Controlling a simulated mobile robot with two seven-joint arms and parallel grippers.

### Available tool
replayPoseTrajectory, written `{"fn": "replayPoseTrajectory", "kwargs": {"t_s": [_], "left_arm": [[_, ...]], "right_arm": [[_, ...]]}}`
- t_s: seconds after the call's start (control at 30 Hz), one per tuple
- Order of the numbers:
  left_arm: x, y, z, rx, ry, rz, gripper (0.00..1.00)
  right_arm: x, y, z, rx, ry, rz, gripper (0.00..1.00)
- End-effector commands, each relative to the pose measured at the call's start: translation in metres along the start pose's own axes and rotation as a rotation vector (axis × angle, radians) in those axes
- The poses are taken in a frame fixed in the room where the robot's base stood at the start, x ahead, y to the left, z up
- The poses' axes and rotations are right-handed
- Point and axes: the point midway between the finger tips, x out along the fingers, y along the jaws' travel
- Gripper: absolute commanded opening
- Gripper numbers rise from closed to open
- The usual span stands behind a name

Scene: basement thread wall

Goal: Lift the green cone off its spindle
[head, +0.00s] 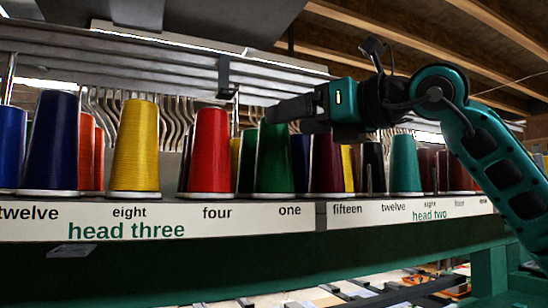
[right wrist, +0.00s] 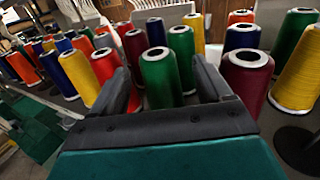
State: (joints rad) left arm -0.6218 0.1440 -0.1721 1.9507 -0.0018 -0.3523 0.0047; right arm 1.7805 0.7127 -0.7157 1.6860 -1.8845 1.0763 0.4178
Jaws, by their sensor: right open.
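A green cone (head: 273,160) stands upright on the rack above the label "one". My right gripper (head: 290,108) comes in from the right at the height of the cone's top, which it partly hides. In the right wrist view my right gripper (right wrist: 161,72) is open, with one finger on each side of the green cone (right wrist: 160,82). Gaps show between the cone and the fingers, and I cannot tell of any contact. A second green cone (right wrist: 184,55) stands close behind it. The spindle inside the cone is hidden. My left gripper is not in view.
A red cone (head: 209,150) and a yellow cone (head: 135,145) stand to the left. A maroon cone (head: 326,163) stands to the right. A grey metal rail (head: 150,55) runs above the row, and a white label strip (head: 150,222) runs along the front.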

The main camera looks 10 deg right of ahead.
Motion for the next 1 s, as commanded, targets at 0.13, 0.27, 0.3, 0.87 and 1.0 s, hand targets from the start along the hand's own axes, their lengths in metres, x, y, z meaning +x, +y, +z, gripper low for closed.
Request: {"fn": "replayPoseTrajectory", "kwargs": {"t_s": [0.13,0.27,0.3,0.87,1.0], "left_arm": [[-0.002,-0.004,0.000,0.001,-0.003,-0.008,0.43],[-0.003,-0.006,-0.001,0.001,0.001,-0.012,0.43],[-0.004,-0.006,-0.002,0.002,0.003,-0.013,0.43],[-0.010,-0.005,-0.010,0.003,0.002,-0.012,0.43],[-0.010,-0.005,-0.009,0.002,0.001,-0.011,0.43]], "right_arm": [[0.015,0.000,0.001,0.001,0.000,0.001,0.78],[0.021,0.001,0.000,0.000,0.000,0.002,0.78],[0.025,0.002,-0.001,0.000,0.000,0.002,0.78],[0.069,0.004,-0.005,0.001,-0.001,0.002,0.77],[0.069,0.004,-0.005,0.001,-0.001,0.002,0.64]]}}
